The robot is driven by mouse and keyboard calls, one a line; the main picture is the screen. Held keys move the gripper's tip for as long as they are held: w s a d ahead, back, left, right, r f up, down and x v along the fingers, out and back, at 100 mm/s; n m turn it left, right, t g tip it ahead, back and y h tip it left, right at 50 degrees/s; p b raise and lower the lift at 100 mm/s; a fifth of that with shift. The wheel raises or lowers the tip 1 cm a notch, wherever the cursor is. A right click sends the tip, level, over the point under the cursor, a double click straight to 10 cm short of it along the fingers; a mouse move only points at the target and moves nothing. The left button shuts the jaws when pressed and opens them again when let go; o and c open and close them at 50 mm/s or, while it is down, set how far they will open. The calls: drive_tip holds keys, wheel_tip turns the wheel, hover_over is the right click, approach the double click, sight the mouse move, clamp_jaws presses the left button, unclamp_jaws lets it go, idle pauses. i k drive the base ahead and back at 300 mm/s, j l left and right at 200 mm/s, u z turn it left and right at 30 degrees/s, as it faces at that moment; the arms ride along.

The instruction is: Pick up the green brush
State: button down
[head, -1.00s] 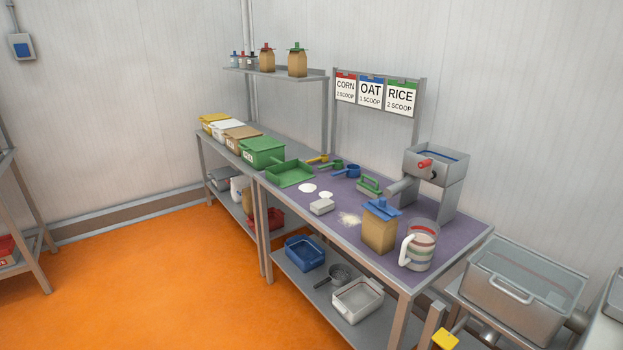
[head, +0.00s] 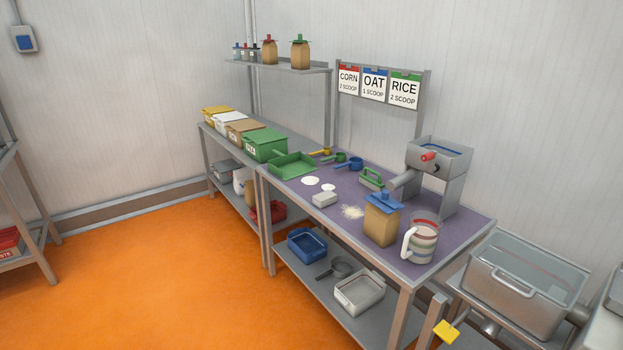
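The green brush (head: 371,179) lies on the purple top of the work table (head: 334,196). It has a green handle over a paler block. It sits in front of the hopper machine (head: 438,165) and left of its grey spout. Nothing touches the top of the brush. My gripper is not in view.
A brown bag with a blue clip (head: 382,222) and a striped jug (head: 420,240) stand at the table's front right. A grey block (head: 325,199), green tray (head: 292,166) and several scoops (head: 349,164) lie left. The orange floor (head: 170,270) is clear.

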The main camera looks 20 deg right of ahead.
sight(376, 186)
drive_tip(key=i+u, duration=0.1)
drive_tip(key=u, duration=0.7)
drive_tip(key=i+l+u, duration=0.1)
drive_tip(key=i+u, duration=0.25)
drive_tip(key=i, duration=1.3)
drive_tip(key=i+z, duration=0.25)
drive_tip(key=i, duration=0.7)
drive_tip(key=i+j+z, duration=0.25)
drive_tip(key=i, duration=0.65)
drive_tip(key=i+l+z, duration=0.1)
drive_tip(key=i+z, duration=0.15)
drive_tip(key=i, duration=0.35)
drive_tip(key=i+z, duration=0.25)
drive_tip(key=i, duration=0.35)
drive_tip(key=i+j+z, duration=0.25)
drive_tip(key=i, duration=0.35)
drive_tip(key=i+z, duration=0.1)
drive_tip(key=z, duration=0.3)
drive_tip(key=i+z, duration=0.1)
drive_tip(key=z, duration=0.35)
drive_tip(key=i+j+z, duration=0.1)
drive_tip(key=z, duration=3)
drive_tip(key=j, duration=0.1)
